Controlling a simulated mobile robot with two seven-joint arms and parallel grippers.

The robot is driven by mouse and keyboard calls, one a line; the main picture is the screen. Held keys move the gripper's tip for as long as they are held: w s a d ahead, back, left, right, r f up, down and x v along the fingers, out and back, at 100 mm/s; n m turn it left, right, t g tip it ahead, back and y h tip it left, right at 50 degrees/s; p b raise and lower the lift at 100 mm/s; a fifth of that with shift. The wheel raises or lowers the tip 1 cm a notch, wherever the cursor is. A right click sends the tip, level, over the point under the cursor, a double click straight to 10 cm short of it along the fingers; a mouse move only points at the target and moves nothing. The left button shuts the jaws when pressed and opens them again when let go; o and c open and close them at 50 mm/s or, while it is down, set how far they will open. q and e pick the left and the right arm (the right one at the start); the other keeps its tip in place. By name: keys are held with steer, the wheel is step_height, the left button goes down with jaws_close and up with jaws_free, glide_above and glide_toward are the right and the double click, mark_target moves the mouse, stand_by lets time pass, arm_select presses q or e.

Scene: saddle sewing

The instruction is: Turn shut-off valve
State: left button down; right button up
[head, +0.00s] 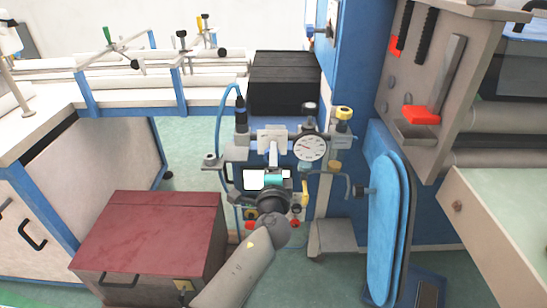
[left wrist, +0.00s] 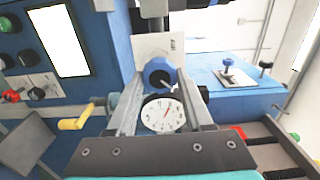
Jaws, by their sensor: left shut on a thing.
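My left gripper (head: 272,150) reaches up from the bottom of the head view to the valve and gauge assembly on the blue machine. In the left wrist view its two fingers (left wrist: 160,82) close on a round blue knob (left wrist: 158,72), which I take to be the shut-off valve. The knob is hard to make out in the head view behind the gripper. A white dial gauge (left wrist: 163,114) shows between the fingers below the knob; a dial gauge (head: 310,148) stands right of the gripper in the head view. My right gripper is in neither view.
A yellow handle (left wrist: 80,123) sticks out left of the fingers in the wrist view. A dark red box (head: 150,240) stands at the lower left. A blue padded panel (head: 387,230) stands on the right, and a black ribbed box (head: 285,82) lies behind the assembly.

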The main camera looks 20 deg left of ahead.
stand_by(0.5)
arm_select(q)
steer(key=shift+c, duration=1.5)
jaws_free()
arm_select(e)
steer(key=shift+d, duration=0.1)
arm_select(q)
steer(key=p+v, duration=0.1)
steer(key=v, duration=1.4)
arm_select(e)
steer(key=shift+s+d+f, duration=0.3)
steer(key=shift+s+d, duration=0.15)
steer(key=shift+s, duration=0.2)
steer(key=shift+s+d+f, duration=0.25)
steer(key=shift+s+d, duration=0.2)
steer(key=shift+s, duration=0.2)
arm_select(q)
steer(key=shift+s, duration=0.15)
